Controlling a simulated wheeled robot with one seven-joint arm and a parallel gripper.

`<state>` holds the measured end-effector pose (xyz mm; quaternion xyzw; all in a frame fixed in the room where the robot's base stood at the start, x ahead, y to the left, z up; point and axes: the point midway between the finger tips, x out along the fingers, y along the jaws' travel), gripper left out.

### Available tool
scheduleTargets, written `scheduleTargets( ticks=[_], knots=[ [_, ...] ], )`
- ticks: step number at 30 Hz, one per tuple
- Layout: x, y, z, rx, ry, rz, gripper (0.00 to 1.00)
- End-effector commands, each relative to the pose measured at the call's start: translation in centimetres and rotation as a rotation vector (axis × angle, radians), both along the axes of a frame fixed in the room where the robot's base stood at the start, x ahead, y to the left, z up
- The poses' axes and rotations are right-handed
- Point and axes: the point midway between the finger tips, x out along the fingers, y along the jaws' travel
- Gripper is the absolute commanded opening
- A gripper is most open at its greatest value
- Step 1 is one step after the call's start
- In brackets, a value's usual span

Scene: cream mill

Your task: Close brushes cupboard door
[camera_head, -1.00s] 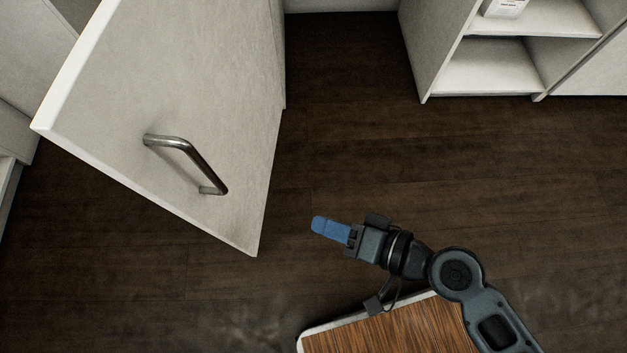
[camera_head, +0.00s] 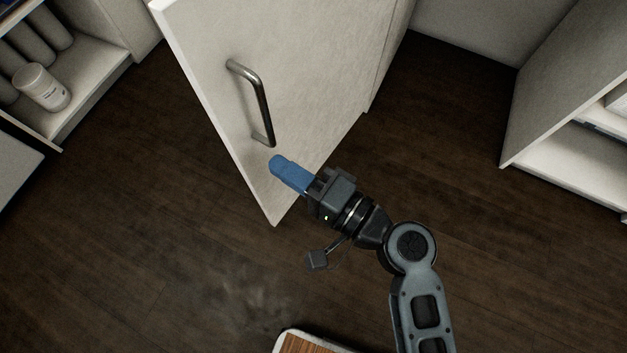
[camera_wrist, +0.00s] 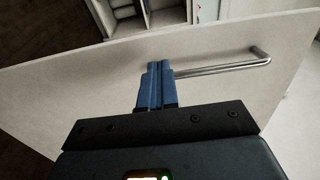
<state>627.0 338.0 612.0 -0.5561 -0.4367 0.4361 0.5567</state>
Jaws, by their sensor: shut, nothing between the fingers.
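The cupboard door (camera_head: 300,60) is a pale panel standing open, its outer face with a curved metal bar handle (camera_head: 254,100) toward me. My gripper (camera_head: 275,163) has blue fingers, shut and empty. In the head view the fingertips show in front of the door, just below the handle's lower end. In the wrist view the door (camera_wrist: 80,75) spans the picture, and the handle (camera_wrist: 225,67) runs right from beside the closed blue fingers (camera_wrist: 157,66). I cannot tell whether the fingers touch the door or handle.
An open shelf unit (camera_head: 95,85) at the left holds a white tub (camera_head: 42,88) and other containers. Another open shelf unit (camera_head: 560,90) stands at the right. Dark wooden floor (camera_head: 130,250) is clear left of the door. A wood-topped surface (camera_head: 300,345) shows at the bottom edge.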

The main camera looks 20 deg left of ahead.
Motion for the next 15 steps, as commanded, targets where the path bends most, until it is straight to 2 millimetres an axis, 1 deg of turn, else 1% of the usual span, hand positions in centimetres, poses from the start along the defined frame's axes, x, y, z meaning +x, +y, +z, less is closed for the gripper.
scheduleTargets(
  ticks=[1, 6, 10, 15],
  knots=[
    [0.3, 1.1, 0.0, 0.001, -0.001, 0.003, 0.0],
    [0.9, 3.7, -0.1, 0.0, -0.001, 0.001, 0.0],
    [1.2, 5.0, 0.0, -0.001, 0.0, 0.0, 0.0],
    [1.4, 5.7, 0.0, -0.001, 0.0, -0.001, 0.0]
  ],
)
